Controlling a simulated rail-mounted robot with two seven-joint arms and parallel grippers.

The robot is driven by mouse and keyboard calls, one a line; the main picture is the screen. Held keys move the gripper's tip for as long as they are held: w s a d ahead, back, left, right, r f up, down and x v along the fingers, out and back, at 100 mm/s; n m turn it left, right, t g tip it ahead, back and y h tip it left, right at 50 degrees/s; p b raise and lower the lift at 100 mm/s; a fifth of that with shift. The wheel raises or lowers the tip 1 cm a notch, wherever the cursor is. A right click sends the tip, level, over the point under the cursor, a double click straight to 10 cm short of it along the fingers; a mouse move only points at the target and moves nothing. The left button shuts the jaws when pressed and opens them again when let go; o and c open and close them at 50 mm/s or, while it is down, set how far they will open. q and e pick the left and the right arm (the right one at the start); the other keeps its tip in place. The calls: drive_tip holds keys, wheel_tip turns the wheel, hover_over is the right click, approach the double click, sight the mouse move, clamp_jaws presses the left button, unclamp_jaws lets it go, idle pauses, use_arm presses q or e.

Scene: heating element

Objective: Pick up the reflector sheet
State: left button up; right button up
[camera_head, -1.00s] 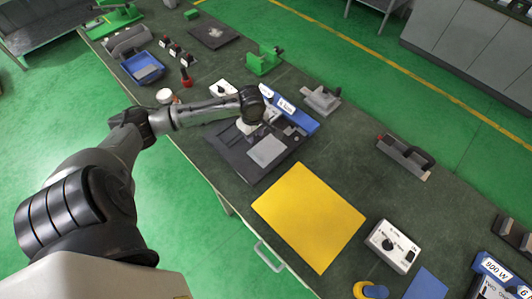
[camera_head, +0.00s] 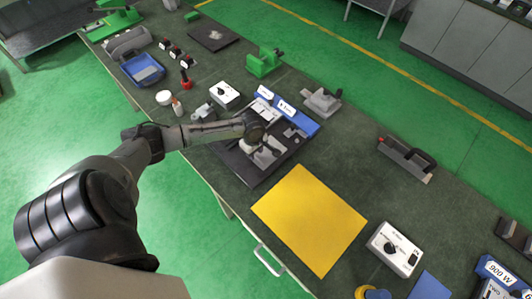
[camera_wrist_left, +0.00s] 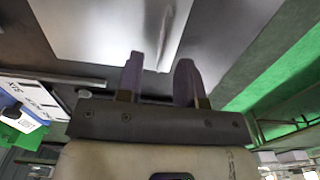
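The reflector sheet (camera_head: 264,160) is a flat, shiny light-grey rectangle lying on a dark board (camera_head: 239,166) near the middle of the bench in the head view. My left gripper (camera_head: 262,149) is right over it and hides part of it. In the left wrist view, the sheet (camera_wrist_left: 105,28) fills the upper middle and shows a finger's reflection. The fingers of my left gripper (camera_wrist_left: 160,62) are apart there, pointing at the sheet, with nothing seen between them. I cannot tell whether they touch it. My right gripper is not in view.
Blue labelled blocks (camera_head: 290,113) stand behind the board. A yellow sheet (camera_head: 310,220) lies to its right, and a white control box (camera_head: 395,248) is farther right. A small white box with a knob (camera_head: 224,94) and small bottles (camera_head: 177,106) stand behind my left forearm.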

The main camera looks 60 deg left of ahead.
use_arm(q)
drive_tip(key=shift+f, duration=0.85)
drive_tip(key=shift+c, duration=0.5)
clamp_jaws()
